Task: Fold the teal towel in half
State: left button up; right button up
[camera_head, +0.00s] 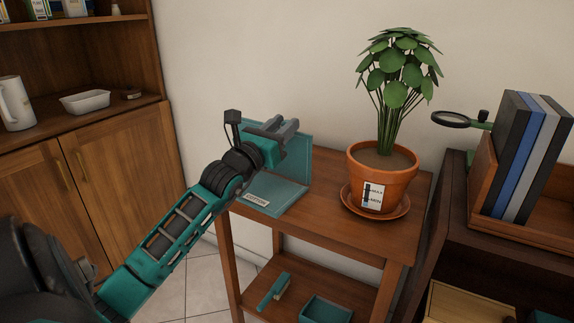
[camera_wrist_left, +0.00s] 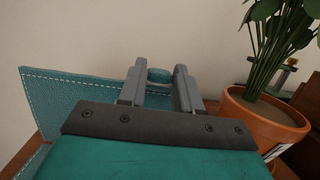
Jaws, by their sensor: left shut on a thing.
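The teal towel (camera_head: 283,195) lies partly flat on a small wooden table, with a pale label on its near edge. Its other part (camera_head: 299,152) stands up behind the flat part, raised toward my left gripper. My left gripper (camera_head: 278,127) is shut on the towel's upper edge, above the table. In the left wrist view the towel (camera_wrist_left: 75,88) shows a stitched edge left of the fingers (camera_wrist_left: 158,88), with a bit of teal cloth between them. My arm hides some of the towel. My right gripper is not in view.
A potted plant (camera_head: 382,178) on a saucer (camera_head: 375,208) stands on the same table (camera_head: 335,228), right of the towel. A shelf below holds a brush (camera_head: 273,291) and a teal tray (camera_head: 326,309). A book holder (camera_head: 520,225) and magnifier (camera_head: 451,120) are at right.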

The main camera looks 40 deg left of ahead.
pick_arm(q)
jog(key=shift+s+d+f+t, duration=0.1)
jog(key=shift+s+f+t, duration=0.15)
jog(key=shift+s+t, duration=0.45)
jog(key=shift+s+d+f+t, duration=0.1)
jog(key=shift+s+f+t, duration=0.1)
jog(key=shift+s+t, duration=0.5)
jog(key=shift+s, duration=0.15)
